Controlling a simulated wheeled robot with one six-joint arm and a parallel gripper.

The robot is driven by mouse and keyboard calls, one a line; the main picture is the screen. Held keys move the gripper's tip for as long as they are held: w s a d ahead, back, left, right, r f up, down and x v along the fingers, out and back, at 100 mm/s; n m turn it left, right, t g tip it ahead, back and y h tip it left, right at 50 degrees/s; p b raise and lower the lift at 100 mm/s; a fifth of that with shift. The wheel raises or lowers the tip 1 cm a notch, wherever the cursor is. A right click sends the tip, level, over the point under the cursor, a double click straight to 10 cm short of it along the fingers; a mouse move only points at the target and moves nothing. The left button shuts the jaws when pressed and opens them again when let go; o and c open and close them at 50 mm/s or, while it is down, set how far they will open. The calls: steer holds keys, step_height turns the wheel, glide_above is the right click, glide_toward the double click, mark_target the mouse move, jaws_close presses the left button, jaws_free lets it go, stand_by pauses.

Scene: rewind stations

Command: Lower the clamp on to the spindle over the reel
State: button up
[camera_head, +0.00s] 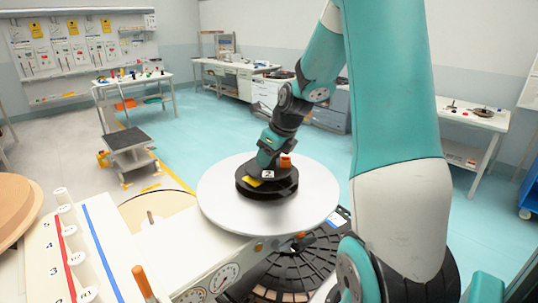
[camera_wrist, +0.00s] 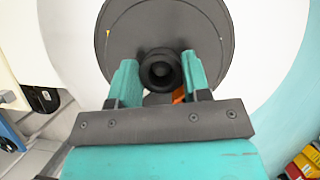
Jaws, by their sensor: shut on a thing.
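My gripper (camera_wrist: 158,66) is shut on a round black knob, which I take to be the clamp (camera_wrist: 160,75). Its teal fingers stand on either side of it. Below is a broad dark disc (camera_wrist: 210,35) on a large pale round disc (camera_wrist: 70,25). In the head view my gripper (camera_head: 267,158) points down over the dark disc (camera_head: 262,193), which lies near the middle of the pale disc (camera_head: 220,209). A small orange part (camera_head: 286,161) shows beside the gripper. Which disc belongs to the reel is unclear. The spindle is hidden, and I cannot tell whether the clamp touches down.
A panel with gauges (camera_head: 226,275) and a station top with white pegs (camera_head: 68,212) stand at front left. An orange-tipped handle (camera_head: 141,280) rises there. A low grey step (camera_head: 128,140), a tool table (camera_head: 130,82) and a right-hand table (camera_head: 475,117) stand farther off. Blue floor is clear between.

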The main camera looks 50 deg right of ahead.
steer(key=o, duration=1.1)
steer(key=a+b+v, duration=0.1)
steer(key=v, duration=1.1)
steer(key=s+a+f+n+g+y, duration=0.1)
steer(key=s+a+n, duration=0.1)
steer(key=a+n, duration=0.9)
steer(key=s+a+f+n+g+y, duration=0.1)
steer(key=a+n+y, duration=0.1)
steer(key=a+n, duration=0.85)
steer(key=s+a+f+n+g, duration=0.2)
steer(key=s+a+n, duration=1)
steer(key=n, duration=0.8)
steer(key=shift+s+a+f+g, duration=0.25)
steer(key=shift+s+f+g, duration=0.15)
steer(key=shift+s, duration=0.15)
